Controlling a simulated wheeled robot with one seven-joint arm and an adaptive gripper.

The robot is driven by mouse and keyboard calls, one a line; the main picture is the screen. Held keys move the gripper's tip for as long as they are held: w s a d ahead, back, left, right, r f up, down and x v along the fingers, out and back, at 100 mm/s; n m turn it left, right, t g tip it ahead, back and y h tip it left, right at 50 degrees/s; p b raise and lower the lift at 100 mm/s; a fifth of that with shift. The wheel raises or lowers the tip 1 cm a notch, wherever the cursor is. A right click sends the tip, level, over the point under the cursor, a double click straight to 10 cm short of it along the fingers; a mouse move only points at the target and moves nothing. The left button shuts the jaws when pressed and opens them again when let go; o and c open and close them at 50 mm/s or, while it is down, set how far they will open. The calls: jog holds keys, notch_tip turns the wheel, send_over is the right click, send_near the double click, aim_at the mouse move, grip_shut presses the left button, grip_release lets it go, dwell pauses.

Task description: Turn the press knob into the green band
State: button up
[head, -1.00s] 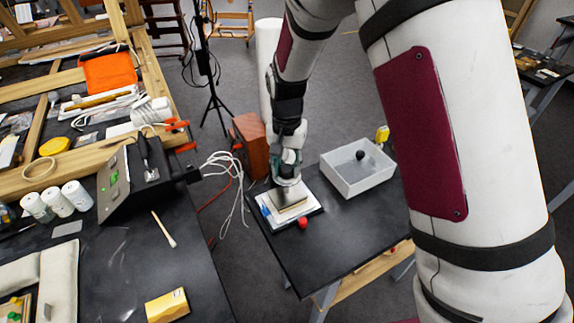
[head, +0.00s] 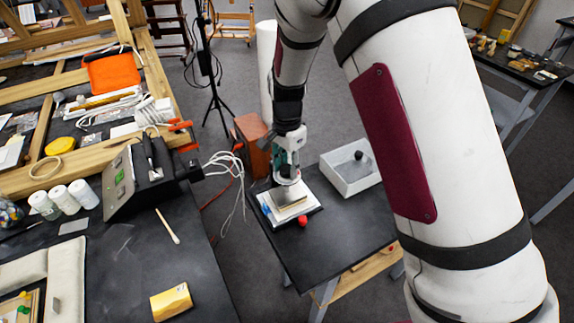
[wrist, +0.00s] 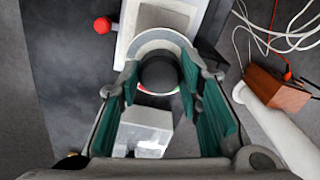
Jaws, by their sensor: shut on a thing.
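The press (head: 293,208) is a pale unit on the small dark table. Its dark round knob (wrist: 159,74) shows in the wrist view, inside a light grey ring (wrist: 155,41). Small green and red marks show on the ring's near edge, beside the knob; the full band and any pointer are hidden or too small to read. My gripper (wrist: 160,85) has its green-padded fingers on both sides of the knob and is shut on it. In the head view my gripper (head: 287,176) points down over the press and hides the knob.
A red ball-shaped knob (head: 302,221) stands at the press's near side. A white bin (head: 343,178) is to its right. A red-brown box (head: 252,142) and loose white cables (head: 222,170) lie to the left. The table's near part is clear.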

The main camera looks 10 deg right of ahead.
aim_at(287, 167)
jog(key=o, duration=1.2)
jog(key=shift+c, duration=0.2)
jog(key=shift+r, duration=0.1)
notch_tip(287, 167, up, 12)
